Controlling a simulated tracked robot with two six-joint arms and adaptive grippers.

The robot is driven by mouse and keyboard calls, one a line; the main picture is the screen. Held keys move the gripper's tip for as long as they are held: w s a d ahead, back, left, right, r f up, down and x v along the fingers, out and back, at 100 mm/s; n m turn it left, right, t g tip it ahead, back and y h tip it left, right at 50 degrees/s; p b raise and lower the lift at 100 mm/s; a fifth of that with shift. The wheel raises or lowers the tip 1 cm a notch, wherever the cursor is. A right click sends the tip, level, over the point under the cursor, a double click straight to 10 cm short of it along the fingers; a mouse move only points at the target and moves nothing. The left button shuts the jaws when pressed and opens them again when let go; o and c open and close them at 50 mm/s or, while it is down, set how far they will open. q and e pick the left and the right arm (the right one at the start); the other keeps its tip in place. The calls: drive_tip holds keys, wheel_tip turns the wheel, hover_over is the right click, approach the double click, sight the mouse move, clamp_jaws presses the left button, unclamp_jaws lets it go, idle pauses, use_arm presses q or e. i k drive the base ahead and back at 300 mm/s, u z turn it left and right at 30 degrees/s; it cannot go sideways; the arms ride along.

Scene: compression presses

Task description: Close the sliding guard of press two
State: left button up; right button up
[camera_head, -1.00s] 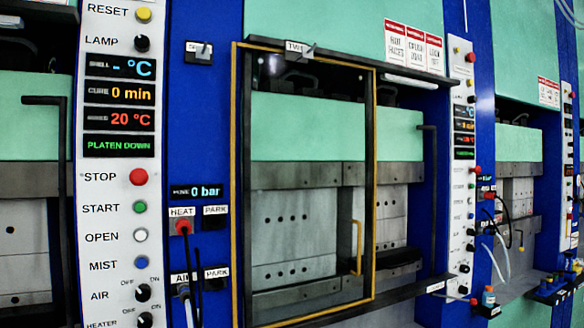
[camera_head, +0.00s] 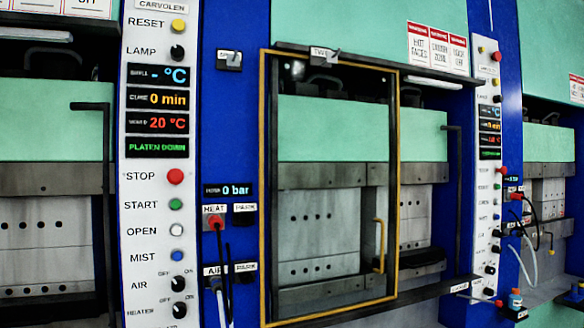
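Press two stands in the middle of the view, with a tag reading "TW..." above its opening. Its sliding guard (camera_head: 394,200) is a yellow-edged frame with a clear pane, seen at an angle. It covers the left part of the opening; the right part, with bare platen, is uncovered. A yellow upright handle (camera_head: 379,246) is on the guard's right side. The platens (camera_head: 318,230) show through the pane. Neither of my grippers is in view.
A white control panel (camera_head: 155,200) left of the guard reads "PLATEN DOWN" and 20 °C. Hoses with a red plug (camera_head: 215,224) hang beside the guard's left edge. A dark ledge (camera_head: 440,289) runs below the opening. Another panel (camera_head: 488,190) and press stand to the right.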

sight(262, 52)
drive_tip(key=k, duration=0.6)
drive_tip(key=z, duration=0.2)
drive_tip(key=i, duration=0.75)
drive_tip(key=u, duration=0.2)
drive_tip(key=k, duration=0.6)
drive_tip(key=u, duration=0.35)
drive_tip(key=i, duration=1.4)
drive_tip(key=z, duration=0.3)
